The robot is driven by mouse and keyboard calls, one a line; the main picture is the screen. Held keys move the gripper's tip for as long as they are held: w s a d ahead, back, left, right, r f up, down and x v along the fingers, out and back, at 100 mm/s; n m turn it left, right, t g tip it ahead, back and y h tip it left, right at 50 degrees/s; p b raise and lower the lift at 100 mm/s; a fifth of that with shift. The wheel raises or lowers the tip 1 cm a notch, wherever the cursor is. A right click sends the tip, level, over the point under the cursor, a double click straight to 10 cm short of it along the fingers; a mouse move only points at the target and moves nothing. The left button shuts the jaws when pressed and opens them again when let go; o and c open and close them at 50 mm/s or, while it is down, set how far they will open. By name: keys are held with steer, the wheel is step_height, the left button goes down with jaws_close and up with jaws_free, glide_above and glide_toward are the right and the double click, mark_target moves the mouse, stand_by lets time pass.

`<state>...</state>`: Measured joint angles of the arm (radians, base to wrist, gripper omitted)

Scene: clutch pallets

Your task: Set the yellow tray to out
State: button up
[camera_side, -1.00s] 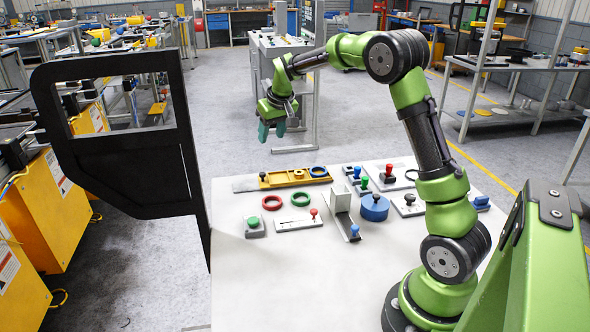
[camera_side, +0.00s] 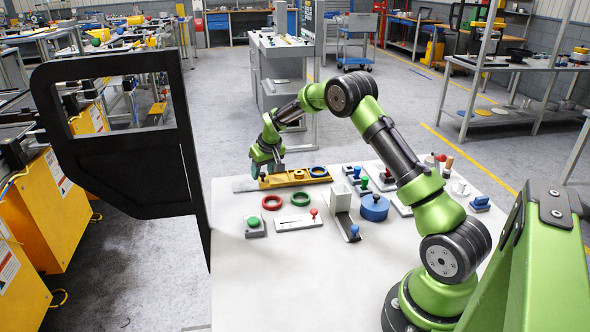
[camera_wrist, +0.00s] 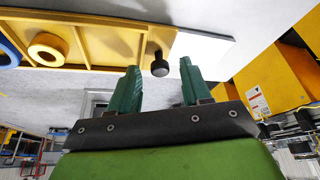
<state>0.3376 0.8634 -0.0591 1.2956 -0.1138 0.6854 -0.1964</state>
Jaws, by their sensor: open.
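The yellow tray (camera_side: 285,180) lies along the far edge of the white table, with a black knob at its left end in the side view. A yellow ring and a blue ring (camera_side: 318,171) are at its right end. In the wrist view the tray (camera_wrist: 105,38) runs across the top, and its black knob (camera_wrist: 160,66) appears between my fingertips. My gripper (camera_side: 265,170) is open and empty, its teal fingers at the knob end of the tray. It partly hides that end in the side view. I cannot tell whether the fingers are level with the knob.
A white plate (camera_wrist: 198,52) extends past the tray's knob end. Nearer me stand a red ring (camera_side: 271,202), a green ring (camera_side: 300,199), a green button box (camera_side: 255,226), a white slider with a red knob (camera_side: 298,221) and a blue cylinder (camera_side: 374,208). The front table is clear.

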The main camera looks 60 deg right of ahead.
jaws_close()
stand_by(0.3)
steer(key=w+a, duration=0.7)
steer(key=shift+w+a, duration=0.25)
steer(key=shift+a, duration=0.05)
steer(key=shift+c, duration=0.4)
jaws_free()
steer(key=shift+o, duration=0.4)
steer(key=shift+s, duration=0.1)
